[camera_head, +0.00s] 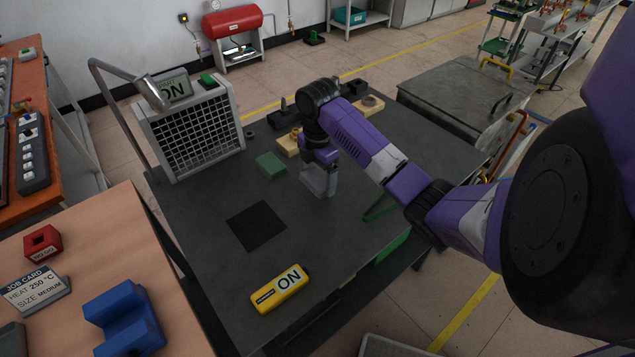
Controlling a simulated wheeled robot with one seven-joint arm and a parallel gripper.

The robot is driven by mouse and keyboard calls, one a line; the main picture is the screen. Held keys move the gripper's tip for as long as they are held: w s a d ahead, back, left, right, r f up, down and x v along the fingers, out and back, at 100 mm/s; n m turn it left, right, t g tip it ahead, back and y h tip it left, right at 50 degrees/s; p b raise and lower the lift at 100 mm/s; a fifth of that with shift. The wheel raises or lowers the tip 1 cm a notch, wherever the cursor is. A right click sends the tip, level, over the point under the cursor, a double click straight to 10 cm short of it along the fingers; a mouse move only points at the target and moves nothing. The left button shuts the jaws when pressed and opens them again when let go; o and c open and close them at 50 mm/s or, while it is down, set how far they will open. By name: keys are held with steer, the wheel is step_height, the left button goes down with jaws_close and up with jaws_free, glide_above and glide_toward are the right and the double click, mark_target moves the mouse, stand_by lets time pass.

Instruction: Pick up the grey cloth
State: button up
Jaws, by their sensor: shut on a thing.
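My gripper (319,190) points down over the dark table (210,195), near its middle. It is shut on a pale grey piece that I take for the grey cloth (318,180). The cloth and the fingers are close in colour and small here, so their edges are hard to tell apart. I cannot tell whether the cloth touches the tabletop. My purple arm comes in from the right and covers part of the table behind it.
A green block (270,165) and a wooden block (289,145) lie left of my gripper. A grilled heater (195,130) stands at the left. The tabletop between mat and gripper is clear.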

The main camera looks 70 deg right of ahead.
mark_target(318, 178)
step_height(318, 178, up, 17)
steer(key=p, duration=0.4)
